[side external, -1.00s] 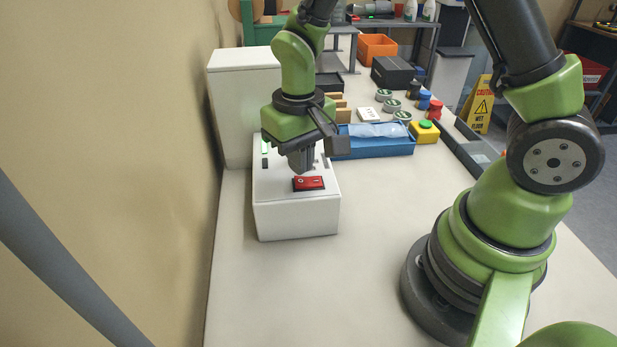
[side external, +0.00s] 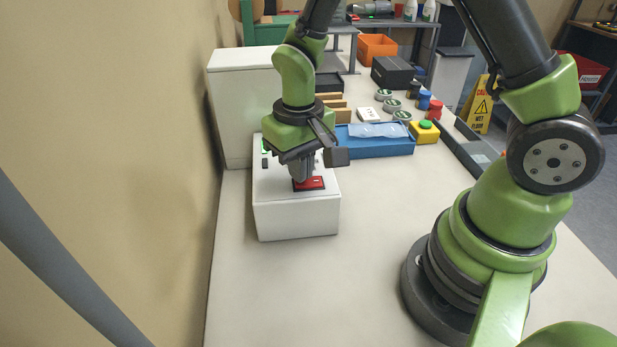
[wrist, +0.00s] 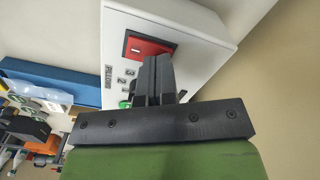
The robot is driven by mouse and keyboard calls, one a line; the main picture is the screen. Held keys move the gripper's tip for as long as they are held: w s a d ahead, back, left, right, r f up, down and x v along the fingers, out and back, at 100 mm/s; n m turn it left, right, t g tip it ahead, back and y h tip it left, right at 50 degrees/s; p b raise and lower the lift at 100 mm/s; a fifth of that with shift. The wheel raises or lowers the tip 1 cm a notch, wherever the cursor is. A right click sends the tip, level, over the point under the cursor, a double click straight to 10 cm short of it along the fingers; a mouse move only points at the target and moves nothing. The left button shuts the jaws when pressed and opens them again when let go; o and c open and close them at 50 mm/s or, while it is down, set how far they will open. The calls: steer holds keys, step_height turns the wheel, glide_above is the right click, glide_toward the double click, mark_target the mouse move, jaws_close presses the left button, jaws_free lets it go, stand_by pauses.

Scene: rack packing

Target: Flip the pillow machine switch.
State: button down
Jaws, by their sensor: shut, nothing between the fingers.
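The pillow machine (side external: 290,215) is a white box on the table near the left wall. A red rocker switch (side external: 318,184) sits on its top face, near the front edge. The switch also shows in the wrist view (wrist: 140,45), where the fingers cover part of it. My gripper (side external: 302,178) points down with its fingers shut and empty, the tips over or against the left part of the switch. I cannot tell whether they touch it. In the wrist view the fingertips (wrist: 155,62) overlap the switch's edge. Lettering, digits and a green part show on the machine's face.
A taller white box (side external: 240,100) stands behind the machine, by the wall. A blue tray (side external: 375,150) with a pale bag and a yellow box with a green button (side external: 425,131) stand to the right. The table front is clear.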

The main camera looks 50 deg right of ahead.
steer(key=shift+f, duration=0.35)
steer(key=shift+r, duration=3.5)
steer(key=shift+r, duration=0.25)
steer(key=s+r+m+t+y, duration=0.1)
steer(key=s+r+t+y, duration=0.1)
steer(key=s+r+t, duration=0.5)
steer(key=shift+s+a+f+v, duration=0.5)
steer(key=shift+s+v, duration=0.25)
steer(key=shift+v, duration=3.8)
